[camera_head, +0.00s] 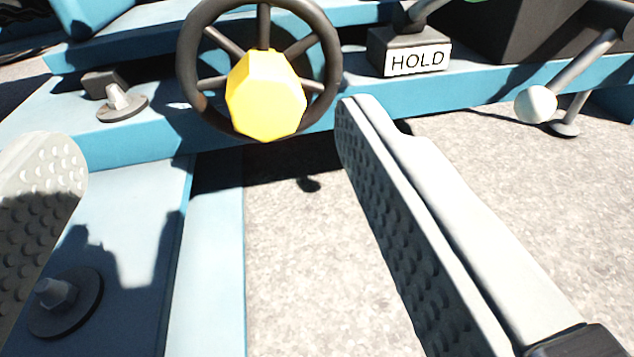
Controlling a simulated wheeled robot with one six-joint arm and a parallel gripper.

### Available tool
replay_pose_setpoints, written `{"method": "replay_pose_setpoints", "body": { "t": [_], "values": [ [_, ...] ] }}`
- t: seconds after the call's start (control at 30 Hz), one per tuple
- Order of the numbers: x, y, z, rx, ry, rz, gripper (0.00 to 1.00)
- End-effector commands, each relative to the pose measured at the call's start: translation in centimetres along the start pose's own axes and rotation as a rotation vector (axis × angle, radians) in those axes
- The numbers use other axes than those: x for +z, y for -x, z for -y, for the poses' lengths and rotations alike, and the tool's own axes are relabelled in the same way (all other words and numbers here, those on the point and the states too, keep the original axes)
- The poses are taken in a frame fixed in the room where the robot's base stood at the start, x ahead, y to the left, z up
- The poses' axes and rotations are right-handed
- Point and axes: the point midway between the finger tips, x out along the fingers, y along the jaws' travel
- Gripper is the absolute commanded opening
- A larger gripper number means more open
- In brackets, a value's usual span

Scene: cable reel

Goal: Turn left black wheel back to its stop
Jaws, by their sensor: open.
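A black wheel (187,62) with several spokes stands at the upper middle of the view, mounted at the blue frame. A yellow faceted hub (265,95) covers its centre and lower part. It is the only wheel I see. My gripper (208,132) is open, with its dimpled inner pads facing each other. The left finger is cut off by the left edge, and the right finger reaches up to just below and right of the wheel's rim. The wheel appears beyond the fingertips, and nothing is held. I cannot tell how far the wheel is turned.
A plate marked HOLD (418,61) sits right of the wheel. A lever with a white knob (536,104) is at the upper right. Bolts (118,103) stand on the blue frame (135,148) at left. Grey ground (300,260) is open below.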

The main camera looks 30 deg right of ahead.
Motion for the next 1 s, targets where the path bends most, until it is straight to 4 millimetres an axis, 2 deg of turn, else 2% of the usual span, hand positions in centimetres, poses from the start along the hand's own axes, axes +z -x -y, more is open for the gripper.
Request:
{"method": "replay_pose_setpoints", "body": {
  "t": [0.03, 0.2, 0.43, 0.67, 1.0],
  "values": [
    [1.5, 0.7, -0.4, 0.004, 0.02, -0.007, 0.69],
    [4.4, 2.2, -1.3, 0.013, 0.062, -0.033, 0.69],
    [5.4, 2.5, -1.7, 0.017, 0.079, -0.046, 0.69],
    [5.2, -0.5, -1.8, 0.02, 0.077, -0.047, 0.69],
    [5.0, -6.5, -1.9, 0.019, 0.076, -0.047, 0.69]
  ]
}}
